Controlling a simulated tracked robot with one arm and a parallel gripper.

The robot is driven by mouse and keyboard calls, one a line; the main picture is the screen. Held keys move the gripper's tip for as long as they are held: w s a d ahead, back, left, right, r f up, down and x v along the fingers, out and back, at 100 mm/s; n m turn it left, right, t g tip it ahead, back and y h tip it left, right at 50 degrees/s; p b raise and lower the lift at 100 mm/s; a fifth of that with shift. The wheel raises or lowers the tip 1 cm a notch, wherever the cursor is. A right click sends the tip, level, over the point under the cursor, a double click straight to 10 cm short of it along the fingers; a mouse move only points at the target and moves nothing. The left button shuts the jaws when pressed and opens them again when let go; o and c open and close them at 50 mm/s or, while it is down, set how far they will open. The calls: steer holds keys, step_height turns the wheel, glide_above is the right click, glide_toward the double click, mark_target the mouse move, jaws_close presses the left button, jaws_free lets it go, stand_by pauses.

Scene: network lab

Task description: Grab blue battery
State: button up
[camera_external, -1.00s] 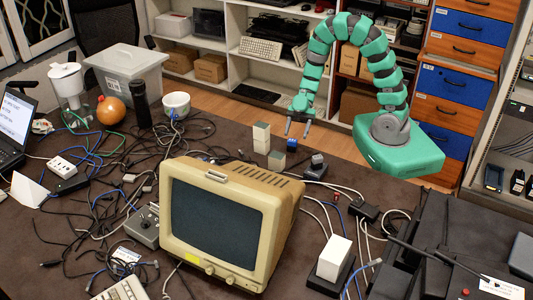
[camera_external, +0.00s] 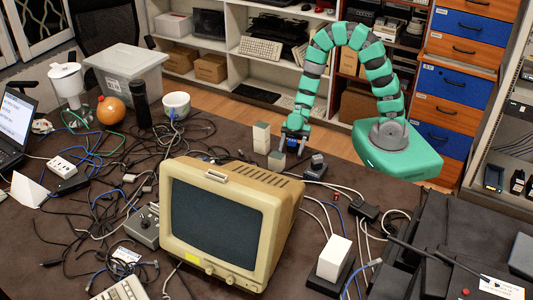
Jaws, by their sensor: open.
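The blue battery (camera_external: 292,144) is a small blue block on the brown table, behind the monitor and right of a tall pale block. My gripper (camera_external: 292,151) points down right over it, with the fingers lowered around its place. The fingers are open. Most of the battery is hidden by the gripper, so I cannot tell whether the fingers touch it.
A tall beige block (camera_external: 261,138) and a shorter one (camera_external: 277,160) stand close on the left. A small dark device (camera_external: 315,166) is close on the right. The old monitor (camera_external: 220,220) stands in front. Tangled cables cover the table's left.

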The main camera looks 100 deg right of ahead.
steer(key=shift+w+a, duration=0.1)
steer(key=c, duration=1.1)
